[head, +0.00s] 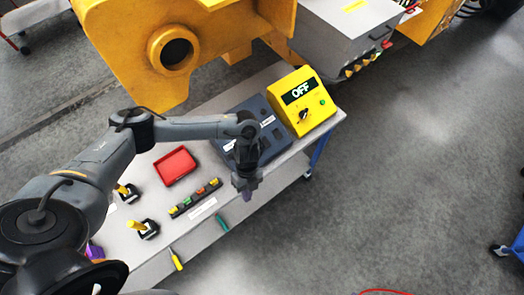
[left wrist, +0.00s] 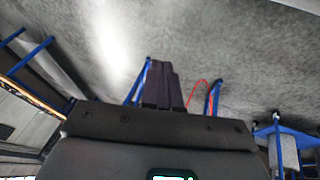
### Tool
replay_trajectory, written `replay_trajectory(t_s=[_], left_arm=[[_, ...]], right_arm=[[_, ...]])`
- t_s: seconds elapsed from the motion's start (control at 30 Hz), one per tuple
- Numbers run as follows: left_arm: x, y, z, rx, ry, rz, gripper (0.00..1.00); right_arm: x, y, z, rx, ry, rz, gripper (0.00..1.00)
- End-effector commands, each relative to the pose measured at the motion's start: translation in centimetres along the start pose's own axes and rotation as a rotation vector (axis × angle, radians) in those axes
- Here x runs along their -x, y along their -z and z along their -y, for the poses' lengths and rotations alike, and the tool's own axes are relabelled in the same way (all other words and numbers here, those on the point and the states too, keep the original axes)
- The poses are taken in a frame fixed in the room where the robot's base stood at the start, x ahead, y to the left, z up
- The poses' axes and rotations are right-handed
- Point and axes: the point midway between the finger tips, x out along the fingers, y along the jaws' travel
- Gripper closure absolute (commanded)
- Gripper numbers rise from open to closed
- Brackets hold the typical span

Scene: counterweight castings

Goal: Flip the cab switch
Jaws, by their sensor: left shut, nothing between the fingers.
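A yellow switch box (head: 312,120) stands at the far right end of the workbench (head: 172,254). Its display reads OFF (head: 298,91), with a dark switch (head: 304,116) on its sloped face and a green light or button at its right. My left gripper (head: 247,194) is shut and empty, hanging near the bench's front edge, apart from the box and to its lower left. Its dark closed fingers also show in the left wrist view (left wrist: 160,84). My right gripper is not in view.
A red tray (head: 176,166), a strip of coloured parts (head: 195,198), joysticks (head: 143,229) and a yellow-handled tool (head: 176,260) lie on the bench. A large yellow casting (head: 135,50) overhangs the back.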

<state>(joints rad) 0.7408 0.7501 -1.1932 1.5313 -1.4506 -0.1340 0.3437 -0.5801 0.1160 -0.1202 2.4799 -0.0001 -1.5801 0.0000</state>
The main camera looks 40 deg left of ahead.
Motion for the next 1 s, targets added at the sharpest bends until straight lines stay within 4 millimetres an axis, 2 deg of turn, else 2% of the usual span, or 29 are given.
replay_trajectory(t_s=[0.03, 0.1, 0.2, 0.4, 0.5, 0.7, 1.0], left_arm=[[2.0, -2.3, 1.2, 0.016, 0.028, 0.048, 1.00], [4.7, -4.5, 2.4, 0.034, 0.064, 0.096, 1.00], [8.3, -6.6, 4.1, 0.051, 0.123, 0.147, 1.00], [14.5, -8.2, 6.5, 0.057, 0.230, 0.203, 1.00], [16.5, -8.3, 7.3, 0.055, 0.266, 0.214, 1.00], [18.1, -8.1, 8.1, 0.049, 0.295, 0.222, 1.00], [18.2, -8.1, 8.1, 0.048, 0.297, 0.222, 1.00]], right_arm=[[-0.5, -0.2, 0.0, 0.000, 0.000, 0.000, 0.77], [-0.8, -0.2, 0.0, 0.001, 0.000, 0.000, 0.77], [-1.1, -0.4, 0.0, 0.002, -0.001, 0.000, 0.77], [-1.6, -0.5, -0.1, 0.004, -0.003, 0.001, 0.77], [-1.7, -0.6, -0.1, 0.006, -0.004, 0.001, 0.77], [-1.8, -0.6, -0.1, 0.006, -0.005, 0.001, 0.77], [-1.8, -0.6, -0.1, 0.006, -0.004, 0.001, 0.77]])
